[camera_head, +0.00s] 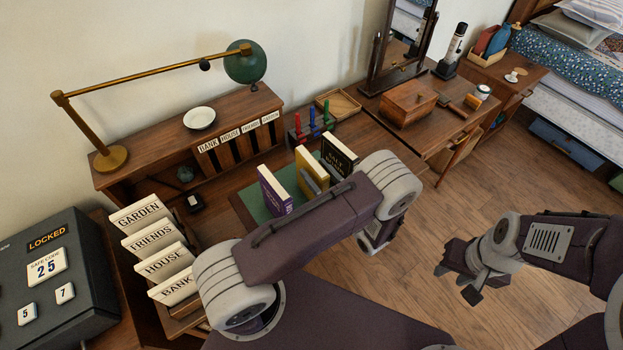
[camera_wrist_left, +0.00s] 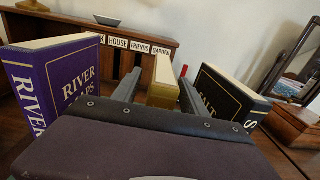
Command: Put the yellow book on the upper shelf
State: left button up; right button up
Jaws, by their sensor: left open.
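The yellow book (camera_head: 311,165) stands upright on the desk between a purple book (camera_head: 273,190) and a black book (camera_head: 339,153). My left gripper (camera_head: 311,181) is open close to the yellow book. In the left wrist view its two fingers (camera_wrist_left: 159,78) reach forward on either side of the yellow book (camera_wrist_left: 162,86), and I cannot tell whether they touch it. My arm hides the lower part of the book in the head view. A wooden hutch (camera_head: 135,180) with labelled slots stands behind. My right gripper (camera_head: 457,283) is open and empty over the floor at the right.
A white bowl (camera_head: 199,118) and a green lamp (camera_head: 244,66) are at the hutch top. Labelled folders (camera_head: 160,255) and a safe box (camera_head: 55,285) stand at left. Coloured bottles (camera_head: 312,124), a tray (camera_head: 338,103) and a mirror (camera_head: 402,45) are behind the books.

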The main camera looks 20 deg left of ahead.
pick_arm(q)
grip_shut()
dwell(1.4)
